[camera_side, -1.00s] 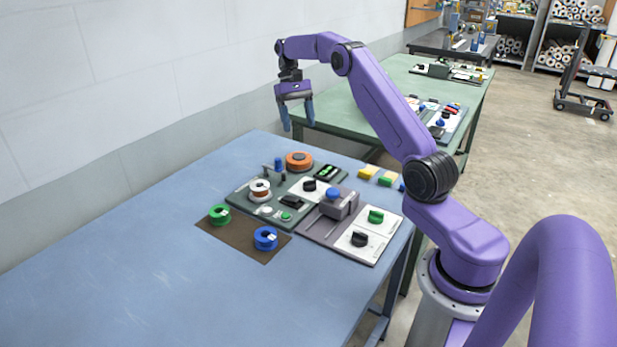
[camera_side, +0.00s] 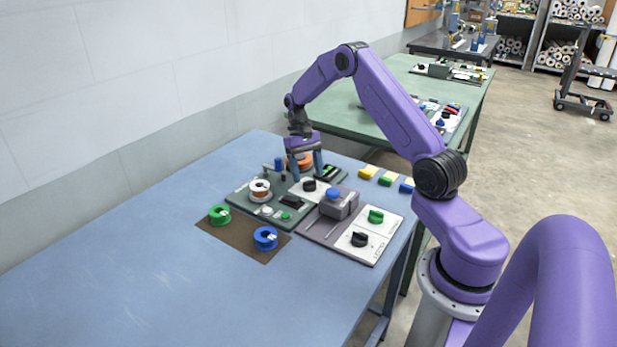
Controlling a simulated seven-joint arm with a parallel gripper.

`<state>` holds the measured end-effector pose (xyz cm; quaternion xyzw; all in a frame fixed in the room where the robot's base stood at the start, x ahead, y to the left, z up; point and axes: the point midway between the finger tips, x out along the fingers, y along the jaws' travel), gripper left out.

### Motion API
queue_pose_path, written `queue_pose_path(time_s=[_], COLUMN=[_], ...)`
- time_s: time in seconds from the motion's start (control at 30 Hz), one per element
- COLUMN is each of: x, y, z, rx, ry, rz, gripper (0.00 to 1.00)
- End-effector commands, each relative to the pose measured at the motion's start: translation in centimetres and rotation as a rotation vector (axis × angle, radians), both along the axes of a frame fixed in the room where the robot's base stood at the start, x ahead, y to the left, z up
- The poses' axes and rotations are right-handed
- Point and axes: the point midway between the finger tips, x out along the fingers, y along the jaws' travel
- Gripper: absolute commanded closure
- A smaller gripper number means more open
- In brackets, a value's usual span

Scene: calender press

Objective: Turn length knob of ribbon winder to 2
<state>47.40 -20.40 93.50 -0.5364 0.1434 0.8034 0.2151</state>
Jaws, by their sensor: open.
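The dark green board (camera_side: 240,197) on the blue table looks like the ribbon winder. It carries a white-and-orange spool (camera_side: 260,189), an orange spool partly hidden behind my gripper, and a black knob (camera_side: 309,186) on a white plate (camera_side: 297,191). This looks like the length knob, but its label and pointer are too small to read. My gripper (camera_side: 307,177) points down with its fingers apart, just above or around the knob. I cannot tell whether they touch it.
Right of it, a grey board (camera_side: 318,229) carries a blue-topped block (camera_side: 335,203), a green knob (camera_side: 376,216) and a black knob (camera_side: 360,239). Green (camera_side: 219,214) and blue (camera_side: 266,238) rolls lie on a brown mat. The table's left is clear.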

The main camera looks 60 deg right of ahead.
Motion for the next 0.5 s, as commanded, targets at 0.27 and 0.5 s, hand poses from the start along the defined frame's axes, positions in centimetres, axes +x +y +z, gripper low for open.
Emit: queue_pose_path(time_s=[0.27,0.5], x=[-0.7,-0.7], y=[0.4,0.4], z=[-1.9,-2.0], rx=[0.000,-0.001], ry=[0.000,-0.001], rz=[-0.001,-0.001], gripper=[0.31,0.31])
